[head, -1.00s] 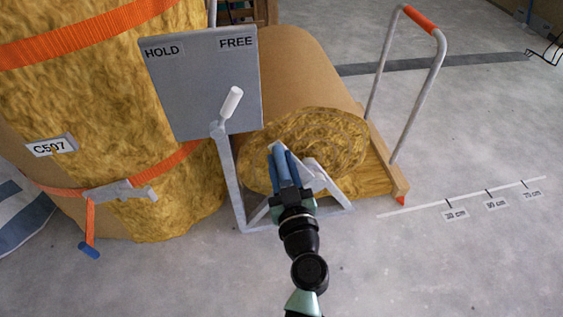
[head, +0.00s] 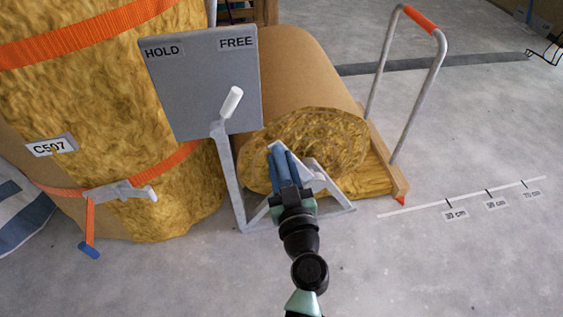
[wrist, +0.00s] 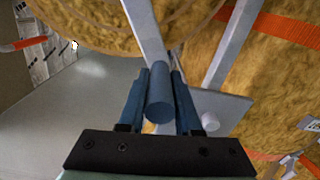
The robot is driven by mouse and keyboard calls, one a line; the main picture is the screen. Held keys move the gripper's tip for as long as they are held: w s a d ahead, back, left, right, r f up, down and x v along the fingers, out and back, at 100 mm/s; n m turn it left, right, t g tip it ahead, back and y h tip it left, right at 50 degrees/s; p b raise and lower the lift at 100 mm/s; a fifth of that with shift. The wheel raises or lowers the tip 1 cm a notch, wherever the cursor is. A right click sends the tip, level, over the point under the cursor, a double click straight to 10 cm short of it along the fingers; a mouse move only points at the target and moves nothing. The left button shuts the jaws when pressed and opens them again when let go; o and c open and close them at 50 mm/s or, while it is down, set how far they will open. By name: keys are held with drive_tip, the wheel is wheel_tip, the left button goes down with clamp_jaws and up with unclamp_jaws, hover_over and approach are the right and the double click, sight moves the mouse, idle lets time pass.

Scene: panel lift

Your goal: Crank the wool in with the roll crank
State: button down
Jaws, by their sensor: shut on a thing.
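My gripper (head: 284,160) is shut on the blue-grey crank handle (wrist: 159,100), which shows between its two blue fingers in the wrist view. A grey crank arm (wrist: 147,35) runs from the handle toward the wool roll. The wool roll (head: 325,135), yellow with a brown paper wrap, lies on its side behind my gripper, its spiral end facing me. A grey metal stand (head: 232,185) is in front of it. The fingers hide part of the crank and the roll's centre in the head view.
A grey plate (head: 200,85) marked HOLD and FREE stands left, its white-handled lever (head: 231,103) tilted toward FREE. A tall strapped wool bale (head: 110,110) is at far left. A trolley handle (head: 420,90) rises at right. A floor scale (head: 465,197) lies on clear floor.

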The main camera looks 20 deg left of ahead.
drive_tip(key=shift+d, duration=0.15)
drive_tip(key=shift+w+d+r+m, duration=0.35)
drive_tip(key=shift+d+m, duration=0.05)
drive_tip(key=shift+d, duration=0.05)
drive_tip(key=w+d+r+m+b, duration=0.1)
drive_tip(key=w+d+m+b, duration=0.2)
drive_tip(key=w+d+m, duration=0.3)
drive_tip(key=shift+w+d+r+m, duration=0.35)
drive_tip(key=shift+d+m, duration=0.35)
drive_tip(key=shift+d, duration=1.35)
drive_tip(key=c, duration=0.6)
unclamp_jaws()
drive_tip(key=shift+a, duration=0.1)
drive_tip(key=p+v, duration=0.4)
drive_tip(key=v, duration=0.9)
drive_tip(key=shift+p, duration=0.35)
